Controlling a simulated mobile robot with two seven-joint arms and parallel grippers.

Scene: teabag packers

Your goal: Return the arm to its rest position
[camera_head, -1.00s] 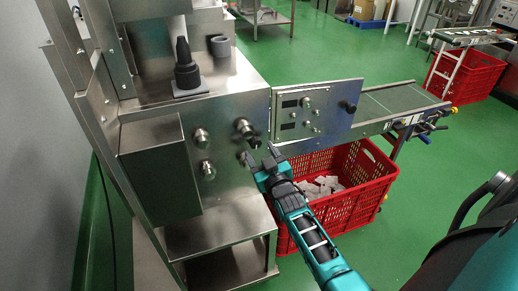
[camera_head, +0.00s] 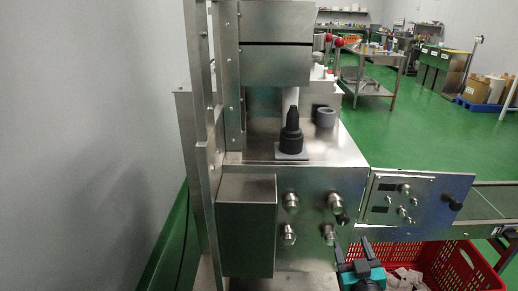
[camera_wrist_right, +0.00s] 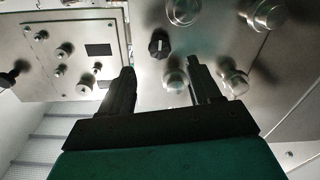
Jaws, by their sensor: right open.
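My right gripper (camera_head: 353,252) shows at the bottom of the head view, in front of the lower part of the steel machine (camera_head: 335,185). Its two dark fingers are apart with nothing between them. In the right wrist view the open fingers (camera_wrist_right: 157,82) point toward the machine's front panel, near a black knob (camera_wrist_right: 158,43) and several round metal knobs (camera_wrist_right: 176,82). I cannot tell whether the fingers touch the panel. Most of my right arm is below the head view. My left gripper is not in view.
A control panel (camera_head: 425,190) stands right of the knobs, with a conveyor (camera_head: 490,200) beyond it. A red crate (camera_head: 463,270) holding white packets stands below, right of my gripper. A grey wall is at the left. Green floor (camera_head: 420,130) lies open at the back.

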